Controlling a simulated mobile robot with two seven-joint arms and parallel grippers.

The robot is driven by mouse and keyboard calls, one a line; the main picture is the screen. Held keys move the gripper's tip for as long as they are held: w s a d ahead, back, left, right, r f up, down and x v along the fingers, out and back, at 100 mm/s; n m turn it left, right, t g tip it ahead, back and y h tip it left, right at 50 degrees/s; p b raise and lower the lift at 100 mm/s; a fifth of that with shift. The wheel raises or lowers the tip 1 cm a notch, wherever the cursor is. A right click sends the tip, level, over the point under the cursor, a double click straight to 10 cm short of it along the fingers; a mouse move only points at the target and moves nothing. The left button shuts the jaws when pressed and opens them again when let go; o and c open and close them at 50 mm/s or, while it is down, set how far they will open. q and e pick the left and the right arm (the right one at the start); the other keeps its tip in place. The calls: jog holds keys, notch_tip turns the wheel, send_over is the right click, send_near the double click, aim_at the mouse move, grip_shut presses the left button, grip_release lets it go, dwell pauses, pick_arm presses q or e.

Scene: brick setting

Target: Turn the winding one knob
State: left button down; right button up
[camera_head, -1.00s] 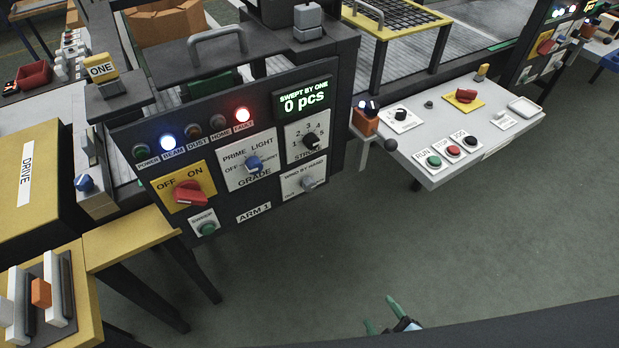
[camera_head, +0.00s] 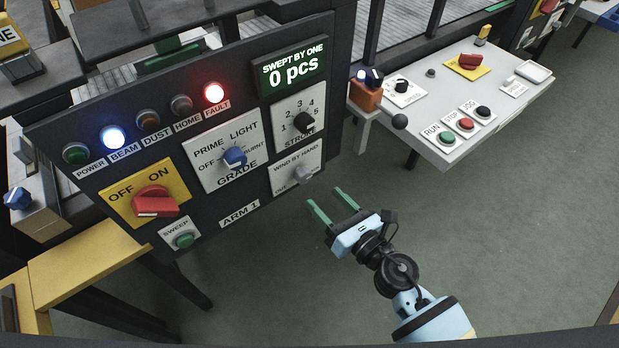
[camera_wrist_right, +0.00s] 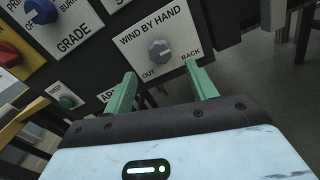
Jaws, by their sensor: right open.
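The winding knob is a small grey knob (camera_head: 304,173) on a white plate marked "WIND BY HAND" (camera_head: 284,178), low on the right of the dark ARM 1 panel. In the right wrist view the grey knob (camera_wrist_right: 159,51) sits between the words OUT and BACK. My right gripper (camera_head: 332,199) has green fingers, is open and empty, and is just right of and below the knob, apart from it. In the right wrist view the two fingertips (camera_wrist_right: 160,80) frame the lower part of the plate, one on each side of the knob. My left gripper is out of view.
The dark panel (camera_head: 238,215) also carries the blue grade knob (camera_head: 235,157), the black stroke knob (camera_head: 304,122), the red off-on switch (camera_head: 155,203) and the green sweep button (camera_head: 183,240). A grey control desk (camera_head: 450,110) stands to the right. Open floor lies between.

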aim_at(306, 179)
jog(key=x, duration=0.7)
jog(key=shift+w+a, duration=0.25)
jog(key=c, duration=1)
jog(key=shift+m, duration=0.3)
